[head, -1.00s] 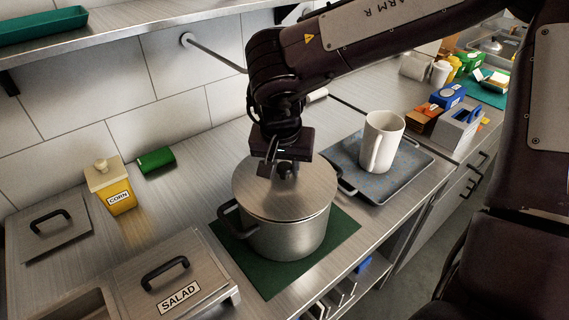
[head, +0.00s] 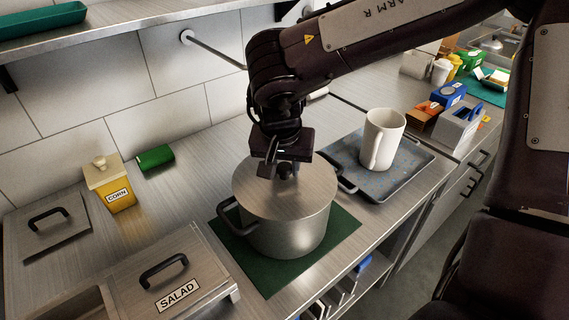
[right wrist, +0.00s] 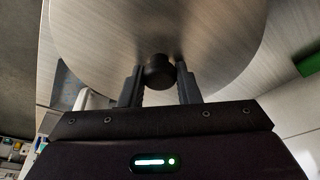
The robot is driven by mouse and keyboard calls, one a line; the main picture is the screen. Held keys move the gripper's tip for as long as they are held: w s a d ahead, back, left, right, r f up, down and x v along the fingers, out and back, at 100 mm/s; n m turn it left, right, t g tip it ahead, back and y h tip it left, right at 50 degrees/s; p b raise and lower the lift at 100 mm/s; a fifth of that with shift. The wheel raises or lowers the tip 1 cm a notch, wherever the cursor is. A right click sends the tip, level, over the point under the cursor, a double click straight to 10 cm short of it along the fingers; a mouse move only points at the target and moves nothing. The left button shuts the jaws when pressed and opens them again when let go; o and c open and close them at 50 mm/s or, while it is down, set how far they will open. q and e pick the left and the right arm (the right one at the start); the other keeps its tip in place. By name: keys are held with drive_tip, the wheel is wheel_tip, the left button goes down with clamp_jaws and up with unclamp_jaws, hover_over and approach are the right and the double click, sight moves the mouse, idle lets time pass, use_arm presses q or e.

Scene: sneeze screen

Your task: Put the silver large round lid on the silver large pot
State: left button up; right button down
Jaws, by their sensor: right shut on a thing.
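The silver large pot (head: 290,238) stands upright on a green mat (head: 343,232) on the steel counter. The silver large round lid (head: 310,192) lies over the pot's mouth and looks level and roughly centred on the rim. My right gripper (head: 284,173) is above the lid, pointing down, shut on the lid's dark knob. In the right wrist view the knob (right wrist: 159,72) is between the two fingers and the lid's disc (right wrist: 100,30) spreads behind it. The far side of the rim is hidden. My left gripper is not in view.
A grey-blue tray (head: 390,178) with a white pitcher (head: 382,140) stands right of the pot. A yellow corn container (head: 115,192), a green box (head: 155,158) and a lidded salad bin (head: 165,275) are to the left. Bare counter lies between them and the pot.

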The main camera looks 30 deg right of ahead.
sight(283, 184)
drive_tip(key=c, duration=1)
unclamp_jaws()
drive_tip(key=shift+r, duration=0.1)
drive_tip(key=shift+p+v, duration=2.55)
drive_tip(key=shift+v, duration=0.9)
drive_tip(key=shift+s, duration=0.1)
